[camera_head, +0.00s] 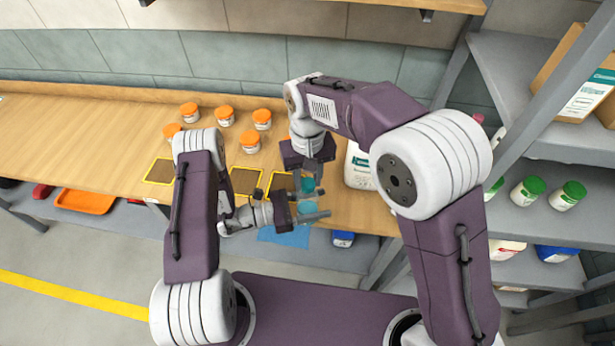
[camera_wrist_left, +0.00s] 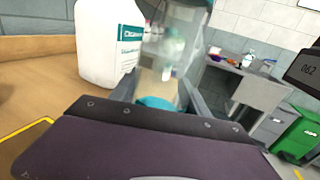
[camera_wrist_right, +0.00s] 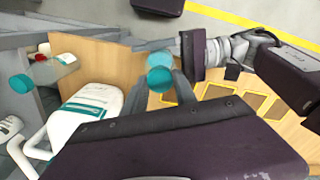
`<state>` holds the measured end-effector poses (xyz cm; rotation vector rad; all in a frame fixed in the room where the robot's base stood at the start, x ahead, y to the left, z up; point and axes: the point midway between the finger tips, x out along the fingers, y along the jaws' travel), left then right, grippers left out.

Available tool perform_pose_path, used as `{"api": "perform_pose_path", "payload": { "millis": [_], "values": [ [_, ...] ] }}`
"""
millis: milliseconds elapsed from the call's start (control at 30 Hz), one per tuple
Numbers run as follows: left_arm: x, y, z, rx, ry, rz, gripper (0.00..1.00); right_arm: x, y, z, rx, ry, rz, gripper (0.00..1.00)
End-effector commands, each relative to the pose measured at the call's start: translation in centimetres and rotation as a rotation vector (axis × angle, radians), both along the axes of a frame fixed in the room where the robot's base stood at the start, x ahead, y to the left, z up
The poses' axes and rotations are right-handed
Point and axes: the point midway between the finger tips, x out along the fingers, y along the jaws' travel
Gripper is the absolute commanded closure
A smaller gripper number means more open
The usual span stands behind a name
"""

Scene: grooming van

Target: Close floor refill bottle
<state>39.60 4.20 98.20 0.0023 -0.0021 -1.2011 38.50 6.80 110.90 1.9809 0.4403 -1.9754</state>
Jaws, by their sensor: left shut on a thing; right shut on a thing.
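A clear bottle with a teal base (camera_wrist_left: 158,103) is held upright or slightly tilted between the fingers of my left gripper (camera_head: 315,205), near the front edge of the wooden counter. My right gripper (camera_head: 312,184) comes down from above and is shut on a teal cap (camera_wrist_right: 160,78). The cap is over the bottle's top, and its lower edge shows at the top of the left wrist view (camera_wrist_left: 200,3). The fingers hide the bottle's neck, so I cannot tell whether the cap is seated on it.
A large white jug (camera_head: 358,168) stands on the counter (camera_head: 90,130) just right of the grippers. Several orange-lidded jars (camera_head: 225,116) stand farther left, near yellow-edged dark pads (camera_head: 245,180). Grey shelves (camera_head: 530,130) with green-capped bottles (camera_head: 527,191) are at the right.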

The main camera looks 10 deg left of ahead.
Motion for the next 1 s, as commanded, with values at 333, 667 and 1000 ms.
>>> {"api": "perform_pose_path", "payload": {
  "millis": [333,667,1000],
  "values": [
    [0.02,0.02,-0.02,0.001,0.000,0.001,1.00,0.01,0.03,-0.03,0.002,-0.001,-1.076,1.00],
    [0.01,0.01,-0.03,0.001,0.000,0.001,1.00,0.05,0.04,-0.09,0.005,-0.001,-2.189,1.00],
    [0.00,0.00,-0.04,0.001,0.000,0.000,1.00,0.07,0.04,-0.12,0.008,-0.001,-2.744,1.00]
  ]
}}
